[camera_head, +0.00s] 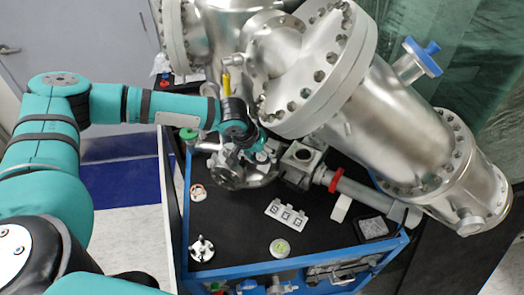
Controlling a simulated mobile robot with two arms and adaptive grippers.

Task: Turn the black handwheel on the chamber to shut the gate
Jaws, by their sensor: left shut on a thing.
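The silver chamber (395,120), with large bolted flanges, fills the upper right of the head view. My left arm reaches in from the left, and my left gripper (258,152) is at the chamber's near left side, below a large flange. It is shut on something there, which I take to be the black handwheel. The wrist and the gripper cover most of that spot, so the wheel's outline and the fingertips are hard to make out. The gate itself is not visible. My right gripper is not in view.
A blue-framed cart (190,262) with a black top stands under the chamber. On it are a metal valve body (229,174), a pipe with a red ring (333,181), a grey labelled plate (286,213) and small fittings. A blue-handled valve (425,57) sticks out at upper right.

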